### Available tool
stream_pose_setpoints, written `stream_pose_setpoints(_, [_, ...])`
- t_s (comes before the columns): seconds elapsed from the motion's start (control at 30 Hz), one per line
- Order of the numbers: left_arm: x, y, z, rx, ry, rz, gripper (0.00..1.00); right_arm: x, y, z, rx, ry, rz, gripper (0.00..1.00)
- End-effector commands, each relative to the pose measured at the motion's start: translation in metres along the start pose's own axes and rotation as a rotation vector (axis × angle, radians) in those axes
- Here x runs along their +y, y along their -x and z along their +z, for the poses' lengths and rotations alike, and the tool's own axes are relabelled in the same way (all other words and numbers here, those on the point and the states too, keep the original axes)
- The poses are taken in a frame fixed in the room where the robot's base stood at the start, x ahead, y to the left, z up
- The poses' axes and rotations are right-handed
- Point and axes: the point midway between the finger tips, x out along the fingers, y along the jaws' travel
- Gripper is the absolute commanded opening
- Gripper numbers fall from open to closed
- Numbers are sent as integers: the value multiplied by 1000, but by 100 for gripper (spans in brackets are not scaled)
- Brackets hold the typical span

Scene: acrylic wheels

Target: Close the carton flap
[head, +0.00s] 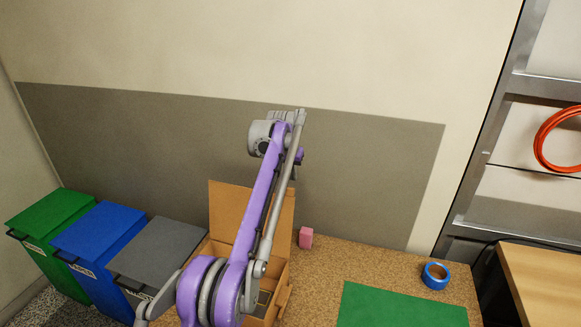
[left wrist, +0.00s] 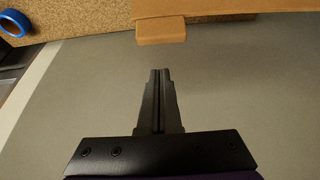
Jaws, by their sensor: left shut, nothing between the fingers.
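The open brown carton (head: 282,275) stands on the cork-topped table, partly hidden behind my left arm. Its flap (head: 225,200) stands up at the back, higher than the carton's walls. In the left wrist view the flap (left wrist: 220,8) is a brown strip at the top, with a tab (left wrist: 160,30) sticking out from its edge. My left gripper (left wrist: 160,72) is shut and empty. Its fingertips point towards the tab, with a gap between. In the head view the wrist is raised above the flap and the fingers are hidden. My right gripper is not in view.
A pink block (head: 306,238) stands beside the carton. A green mat (head: 400,307) and a blue tape roll (head: 435,275) lie on the table to the right. Green (head: 50,215), blue (head: 100,240) and grey (head: 157,250) bins stand left. A grey-painted wall rises behind.

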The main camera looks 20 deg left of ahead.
Motion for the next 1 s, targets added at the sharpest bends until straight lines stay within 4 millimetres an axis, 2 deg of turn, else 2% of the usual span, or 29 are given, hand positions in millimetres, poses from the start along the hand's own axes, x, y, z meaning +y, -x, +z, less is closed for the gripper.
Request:
stream_pose_setpoints(0.1, [0,-24,1,-1,0,0,0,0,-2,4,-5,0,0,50])
stream_pose_setpoints(0.43, [0,-2,28,-1,1,0,0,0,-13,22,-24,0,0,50])
stream_pose_setpoints(1.0, [0,4,32,2,0,0,0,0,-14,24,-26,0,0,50])
